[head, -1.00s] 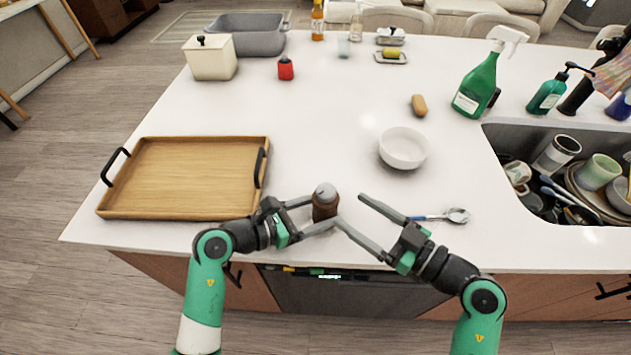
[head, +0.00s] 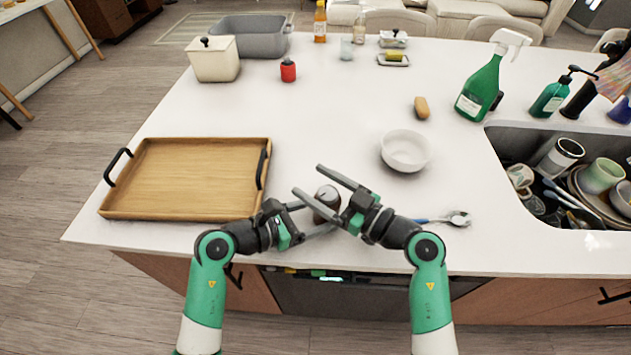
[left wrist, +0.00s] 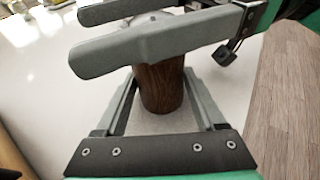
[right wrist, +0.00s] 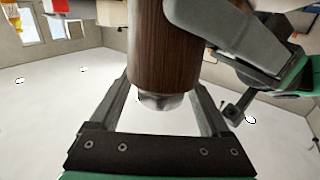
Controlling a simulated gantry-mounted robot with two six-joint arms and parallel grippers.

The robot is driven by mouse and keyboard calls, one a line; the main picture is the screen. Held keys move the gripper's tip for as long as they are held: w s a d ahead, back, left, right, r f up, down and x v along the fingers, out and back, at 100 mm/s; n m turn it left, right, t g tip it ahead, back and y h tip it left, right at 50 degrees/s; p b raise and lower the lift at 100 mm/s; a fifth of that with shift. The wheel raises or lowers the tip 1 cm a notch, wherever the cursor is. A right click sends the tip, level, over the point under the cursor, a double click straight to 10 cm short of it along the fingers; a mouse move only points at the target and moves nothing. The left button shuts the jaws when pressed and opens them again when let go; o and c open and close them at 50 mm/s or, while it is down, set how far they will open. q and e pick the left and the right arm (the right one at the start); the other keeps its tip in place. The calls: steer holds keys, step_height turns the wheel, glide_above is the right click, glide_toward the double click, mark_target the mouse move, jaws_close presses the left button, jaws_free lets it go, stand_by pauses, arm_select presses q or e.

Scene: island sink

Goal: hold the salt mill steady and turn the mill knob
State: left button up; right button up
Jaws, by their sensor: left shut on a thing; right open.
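The salt mill (head: 322,214) stands near the front edge of the white counter, with a dark wooden body and a silver mill knob (head: 327,191) on top. My left gripper (head: 318,214) is shut on the body, which shows between its fingers in the left wrist view (left wrist: 160,85). My right gripper (head: 311,181) is open at knob height. Its fingers lie on both sides of the knob, with visible gaps in the right wrist view, where the knob (right wrist: 161,101) shows below the body.
A wooden tray (head: 190,180) lies left of the mill. A white bowl (head: 405,151) stands to the right behind it, and a spoon (head: 455,219) lies right of my right gripper. The sink (head: 515,145) with dishes is far right.

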steer(key=shift+w+a, duration=0.1)
steer(key=shift+a, duration=0.05)
jaws_close()
stand_by(0.4)
steer(key=shift+f+m+t+h, duration=0.1)
steer(key=shift+m+t+h, duration=0.2)
steer(key=shift+t, duration=0.1)
steer(key=shift+w+f+m+t+h, duration=0.1)
steer(key=shift+w+m+t+h, duration=0.05)
steer(key=shift+m+t+h, duration=0.7)
steer(key=shift+w+d+m+t+h, duration=0.15)
steer(key=shift+d+m+t+h, duration=0.05)
steer(key=shift+m+t+h, duration=0.55)
steer(key=shift+w+d+m+t+h, duration=0.1)
steer(key=shift+d+m+t+h, duration=0.15)
steer(key=shift+m+t+h, duration=0.45)
steer(key=shift+w+d+m+t+h, duration=0.25)
steer(key=shift+m+h, duration=0.25)
steer(key=shift+h, duration=0.5)
steer(key=shift+s+t, duration=0.1)
steer(key=shift+t, duration=0.15)
